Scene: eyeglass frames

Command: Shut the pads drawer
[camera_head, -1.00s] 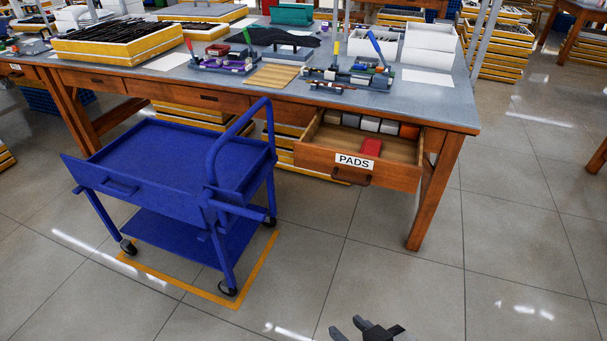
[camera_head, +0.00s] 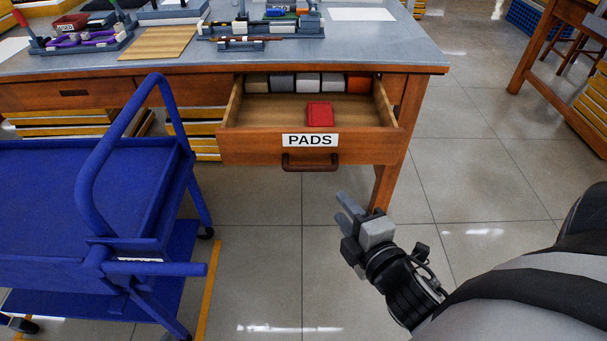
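The pads drawer (camera_head: 258,147) is a wooden drawer with a white PADS label (camera_head: 310,140) and a dark handle (camera_head: 310,163). It stands pulled out from under the right end of the workbench (camera_head: 420,62). Inside are a red box (camera_head: 320,114) and a row of several small boxes at the back. My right gripper (camera_head: 341,212) is in front of the drawer, below and a little right of the handle. Its fingers are apart with nothing between them, and it does not touch the drawer. My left gripper is not in view.
A blue cart (camera_head: 80,190) stands at the left, its raised handle bar left of the drawer. The bench leg (camera_head: 385,184) is right of the drawer. Tool trays (camera_head: 262,28) lie on the bench top. Open tiled floor (camera_head: 265,265) lies in front of the drawer.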

